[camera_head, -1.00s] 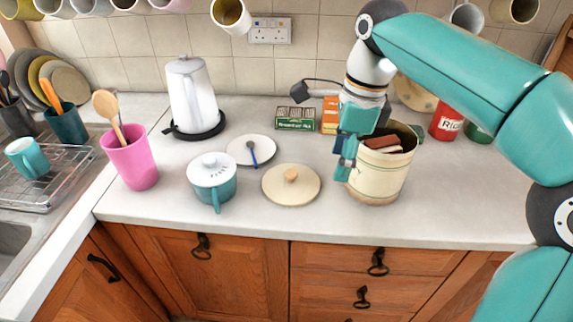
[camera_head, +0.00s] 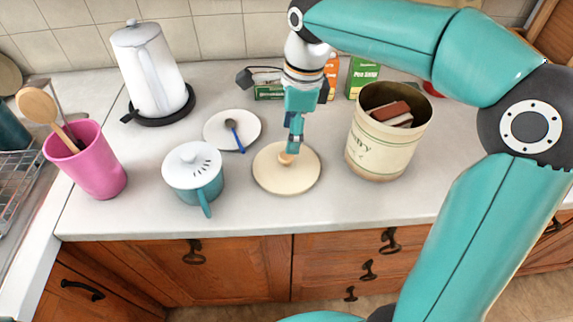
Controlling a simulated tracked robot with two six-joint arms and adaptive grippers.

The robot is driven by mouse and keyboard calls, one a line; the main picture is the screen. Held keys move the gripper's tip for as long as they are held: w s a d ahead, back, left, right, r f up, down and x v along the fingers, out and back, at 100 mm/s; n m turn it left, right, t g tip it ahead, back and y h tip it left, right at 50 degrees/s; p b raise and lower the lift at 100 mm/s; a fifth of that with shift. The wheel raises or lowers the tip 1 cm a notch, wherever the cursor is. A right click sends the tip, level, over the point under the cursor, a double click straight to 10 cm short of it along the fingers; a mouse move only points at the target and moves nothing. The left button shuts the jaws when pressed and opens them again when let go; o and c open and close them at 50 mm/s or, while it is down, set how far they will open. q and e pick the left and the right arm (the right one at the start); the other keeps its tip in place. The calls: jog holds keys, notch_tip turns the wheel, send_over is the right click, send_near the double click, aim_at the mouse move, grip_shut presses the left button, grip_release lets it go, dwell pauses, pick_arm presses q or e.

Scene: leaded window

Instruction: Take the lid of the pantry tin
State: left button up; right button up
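The pantry tin (camera_head: 383,148) is cream, stands upright on the worktop and is open at the top, with brown and pale packets (camera_head: 392,113) inside. Its round cream lid (camera_head: 286,180) lies flat on the worktop to the left of the tin, a small wooden knob (camera_head: 286,158) at its middle. My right gripper (camera_head: 291,151) points down at the lid, its fingertips right at the knob and partly covering it. I cannot tell whether the fingers are closed on the knob. My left gripper is not in view.
Left of the lid are a teal pot with white lid (camera_head: 195,175), a white plate (camera_head: 217,134) with a blue spoon (camera_head: 235,135), a white kettle (camera_head: 148,68) and a pink utensil cup (camera_head: 88,165). Small boxes (camera_head: 361,76) stand behind. The worktop front is clear.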

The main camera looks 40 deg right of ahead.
aim_at(287, 156)
jog(key=shift+w+a+f, duration=0.1)
jog(key=shift+a+f, duration=0.05)
jog(key=shift+f, duration=1.15)
jog(key=shift+w+a+f, duration=0.1)
jog(key=shift+w+f, duration=0.05)
jog(key=shift+f, duration=1.15)
jog(key=shift+w+a+f, duration=0.1)
jog(key=shift+a+f, duration=0.05)
jog(key=shift+f, duration=1.15)
grip_shut()
jog(key=shift+r, duration=0.15)
